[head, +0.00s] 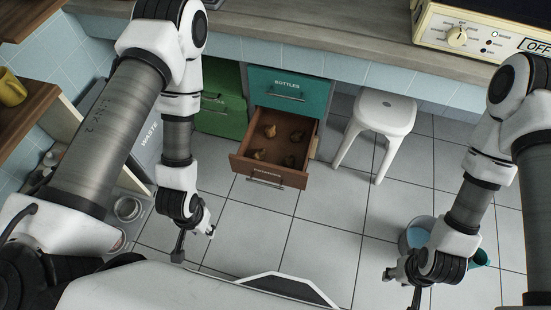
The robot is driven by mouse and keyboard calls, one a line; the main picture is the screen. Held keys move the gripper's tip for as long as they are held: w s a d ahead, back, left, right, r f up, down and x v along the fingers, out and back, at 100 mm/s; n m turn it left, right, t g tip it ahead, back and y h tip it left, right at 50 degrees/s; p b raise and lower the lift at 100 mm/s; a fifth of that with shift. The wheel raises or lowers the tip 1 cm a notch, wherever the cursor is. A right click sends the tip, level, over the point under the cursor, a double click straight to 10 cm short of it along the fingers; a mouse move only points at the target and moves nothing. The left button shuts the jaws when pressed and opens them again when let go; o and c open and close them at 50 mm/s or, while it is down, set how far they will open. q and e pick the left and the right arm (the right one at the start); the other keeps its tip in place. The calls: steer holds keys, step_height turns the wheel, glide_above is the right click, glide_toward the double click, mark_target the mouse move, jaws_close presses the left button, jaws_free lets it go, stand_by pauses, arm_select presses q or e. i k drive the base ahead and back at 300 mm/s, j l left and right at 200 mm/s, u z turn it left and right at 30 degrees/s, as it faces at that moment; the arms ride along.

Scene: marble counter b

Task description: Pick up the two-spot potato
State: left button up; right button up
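An open brown wooden drawer (240,167) holds several small brown potatoes: one at the back left (270,130), one at the back right (297,136), one at the front left (259,154) and one at the front right (290,160). They are too small here for me to tell how many spots each has. My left gripper (194,245) hangs in front of the drawer and to its left, its fingers apart and empty. My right gripper (401,288) is at the lower right, far from the drawer, its fingers apart with nothing seen between them.
A teal drawer marked BOTTLES (290,84) is above the open drawer; a green cabinet (222,118) is to its left. A white stool (384,108) stands to the right. A light blue bucket (418,232) is partly behind my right gripper. The tiled floor before the drawer is clear.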

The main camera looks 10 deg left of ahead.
mark_target(288, 162)
steer(key=z, duration=1.5)
steer(key=u, duration=1.8)
steer(key=z, duration=0.75)
steer(key=j+z, duration=0.7)
steer(key=z, duration=0.15)
steer(key=k+j+z, duration=0.1)
steer(key=j+z, duration=0.3)
steer(key=k+j+z, duration=0.1)
steer(key=j+z, duration=0.15)
steer(key=z, duration=0.2)
steer(key=k+j+z, duration=0.1)
steer(key=k+j, duration=0.2)
steer(key=j, duration=0.2)
steer(key=k+j, duration=0.35)
steer(key=j, duration=0.15)
steer(key=z, duration=0.05)
